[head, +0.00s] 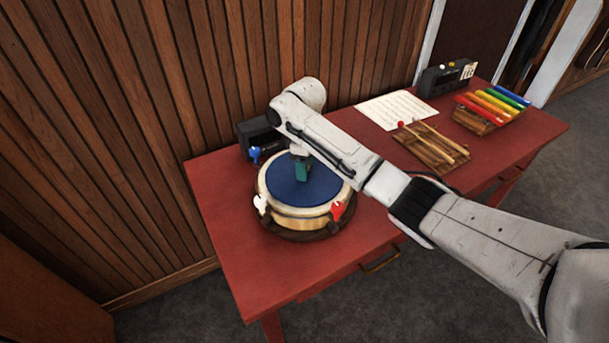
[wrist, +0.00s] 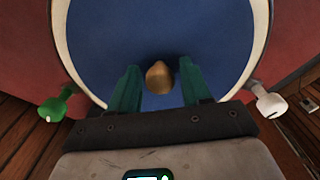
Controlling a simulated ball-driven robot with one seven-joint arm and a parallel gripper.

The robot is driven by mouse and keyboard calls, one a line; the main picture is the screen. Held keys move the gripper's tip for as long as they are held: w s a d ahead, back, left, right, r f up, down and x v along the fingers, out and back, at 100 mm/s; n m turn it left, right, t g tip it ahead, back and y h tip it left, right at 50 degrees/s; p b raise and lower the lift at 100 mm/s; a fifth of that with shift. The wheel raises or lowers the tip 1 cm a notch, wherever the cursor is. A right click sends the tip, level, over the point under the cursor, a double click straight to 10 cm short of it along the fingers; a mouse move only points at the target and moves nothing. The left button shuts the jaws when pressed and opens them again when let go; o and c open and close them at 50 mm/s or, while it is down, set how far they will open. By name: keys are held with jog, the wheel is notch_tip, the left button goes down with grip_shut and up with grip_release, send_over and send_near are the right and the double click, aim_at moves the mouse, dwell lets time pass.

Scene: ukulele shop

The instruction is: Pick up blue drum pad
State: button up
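The blue drum pad (head: 284,187) is the round blue top inside a cream rim on the wooden drum at the table's left part. In the wrist view the blue drum pad (wrist: 115,30) fills most of the picture. In the wrist view the two teal fingers of my gripper (wrist: 158,85) stand apart. A small tan knob (wrist: 159,77) shows between them, with a gap on each side. I cannot tell whether the fingertips touch the pad.
Coloured pegs ring the drum: red (head: 338,210), white (head: 261,203) and blue (head: 254,154). A dark box (head: 258,138) stands behind it. Mallets on a board (head: 432,147), a paper sheet (head: 394,108) and a coloured xylophone (head: 490,107) lie right. The red table's (head: 262,268) front left is clear.

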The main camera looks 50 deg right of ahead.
grip_shut()
jog(key=shift+r, duration=0.2)
dwell(0.3)
